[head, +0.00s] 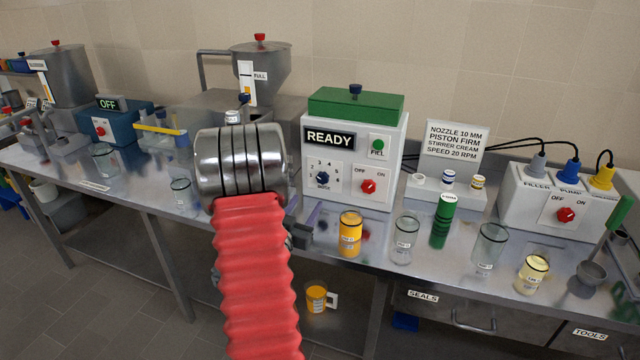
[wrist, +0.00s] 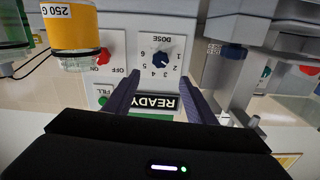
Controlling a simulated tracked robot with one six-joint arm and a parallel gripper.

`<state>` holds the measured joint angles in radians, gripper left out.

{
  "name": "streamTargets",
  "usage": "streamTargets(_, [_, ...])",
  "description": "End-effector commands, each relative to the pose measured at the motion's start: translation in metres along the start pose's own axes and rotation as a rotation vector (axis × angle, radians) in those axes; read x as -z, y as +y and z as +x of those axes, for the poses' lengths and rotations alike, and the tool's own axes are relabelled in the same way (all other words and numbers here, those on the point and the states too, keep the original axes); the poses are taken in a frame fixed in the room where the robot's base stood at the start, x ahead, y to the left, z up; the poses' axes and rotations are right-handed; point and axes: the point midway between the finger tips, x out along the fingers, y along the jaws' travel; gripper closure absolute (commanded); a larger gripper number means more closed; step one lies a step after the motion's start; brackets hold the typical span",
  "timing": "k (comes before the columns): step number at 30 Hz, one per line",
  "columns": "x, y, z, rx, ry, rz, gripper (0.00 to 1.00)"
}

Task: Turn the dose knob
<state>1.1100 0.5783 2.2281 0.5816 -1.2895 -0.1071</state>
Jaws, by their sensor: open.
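The dose knob (head: 323,178) is a small dark blue knob on a white dial plate marked DOSE, ringed by numbers, on the front of the white dosing box (head: 382,196). It also shows upside down in the wrist view (wrist: 159,58), fully visible; its exact setting is too small to read. My gripper (wrist: 160,73) is open and empty in the wrist view. Its two dark fingers point toward the panel, one on each side of the knob in the picture. I see no contact with the knob. In the head view my red-sleeved arm hides most of the gripper.
The box bears a lit READY sign (head: 330,138), a green FILL button (head: 377,145) and a red OFF/ON switch (head: 369,186). An orange-filled jar (head: 350,233) stands before it, with an empty glass jar (head: 405,238) to its right. A steel hopper (head: 262,68) stands behind left.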

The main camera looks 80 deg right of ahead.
Motion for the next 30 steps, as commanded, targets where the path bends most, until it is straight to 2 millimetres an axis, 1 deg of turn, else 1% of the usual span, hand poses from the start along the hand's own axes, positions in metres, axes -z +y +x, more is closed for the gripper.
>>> streamTargets(7, [0.0, -0.001, 0.002, 0.001, -0.002, 0.001, 0.49])
streamTargets(11, [0.0, -0.001, 0.011, 0.002, -0.001, 0.001, 0.49])
streamTargets(17, [0.0, 0.0, 0.037, 0.0, -0.001, 0.002, 0.49])
streamTargets(30, [-0.001, 0.0, 0.104, 0.001, -0.001, 0.001, 0.49])
